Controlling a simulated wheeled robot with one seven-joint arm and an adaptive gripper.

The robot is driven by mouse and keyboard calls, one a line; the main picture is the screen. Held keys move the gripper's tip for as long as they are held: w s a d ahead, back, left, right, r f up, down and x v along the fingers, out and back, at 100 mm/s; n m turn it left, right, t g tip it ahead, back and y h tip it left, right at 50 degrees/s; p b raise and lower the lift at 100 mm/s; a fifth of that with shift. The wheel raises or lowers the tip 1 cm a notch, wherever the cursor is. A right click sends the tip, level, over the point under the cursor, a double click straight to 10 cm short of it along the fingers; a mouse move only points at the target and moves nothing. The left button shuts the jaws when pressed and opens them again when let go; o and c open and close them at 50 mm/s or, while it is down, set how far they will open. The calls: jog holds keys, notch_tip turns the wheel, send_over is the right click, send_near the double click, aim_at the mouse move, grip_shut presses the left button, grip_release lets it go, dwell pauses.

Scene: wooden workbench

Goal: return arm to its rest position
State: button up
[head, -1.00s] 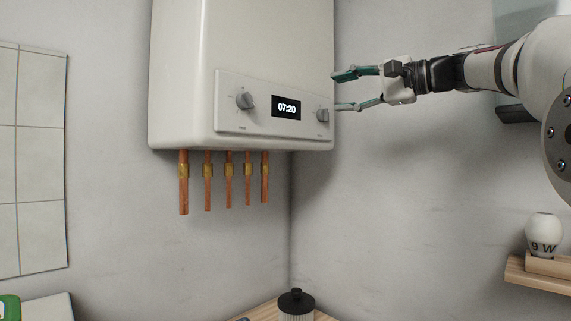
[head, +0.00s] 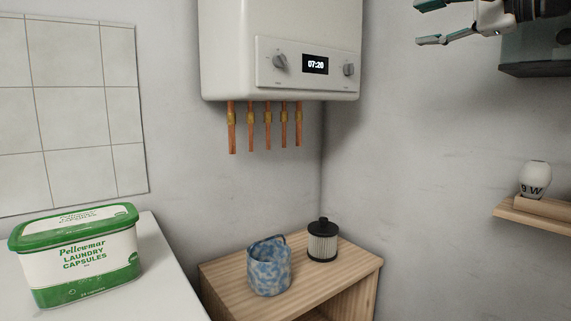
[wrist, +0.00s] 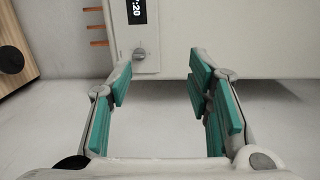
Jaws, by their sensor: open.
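My gripper (head: 432,22) is at the upper right of the head view, its fingers apart and nothing between them. The upper finger is cut by the frame's top edge. In the wrist view my gripper (wrist: 160,95) also shows open and empty, its teal finger pads spread wide. The white boiler (head: 225,60) hangs on the wall to the left of my gripper, with a clear gap between them. In the wrist view the boiler (wrist: 260,40) lies beyond the fingertips, with one knob and part of the display showing.
A small wooden cabinet (head: 225,283) in the corner holds a blue patterned container (head: 269,268) and a black-capped filter (head: 323,242). A laundry capsule box (head: 80,255) stands at left. A wall shelf (head: 530,213) bears a white bulb (head: 535,178). A dark box (head: 540,50) is behind my gripper.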

jog(key=s+a+f+n+g+h, duration=0.1)
jog(key=s+a+f+g+h, duration=0.15)
jog(key=s+a+f, duration=0.45)
jog(key=s+a+f+n+g+h, duration=0.1)
jog(key=s+a+f+n+g, duration=0.15)
jog(key=s+f, duration=0.45)
jog(key=s+a+f+n+g+h, duration=0.1)
jog(key=s+a+f+g, duration=0.3)
jog(key=f, duration=0.6)
jog(key=s+d+f+n+g+h, duration=0.2)
jog(key=s+f+n+h, duration=0.1)
jog(key=s+f, duration=0.85)
jog(key=s+d+f+n+g+h, duration=0.2)
jog(key=s+f+n+h, duration=0.15)
jog(key=s+f, duration=0.85)
notch_tip(320, 180, up, 32)
jog(key=s+t+p, duration=0.1)
jog(key=t+p, duration=0.2)
jog(key=p, duration=2.6)
jog(key=shift+s+d+f+t, duration=0.2)
jog(key=shift+s+d+t, duration=0.1)
jog(key=shift+d+t, duration=0.1)
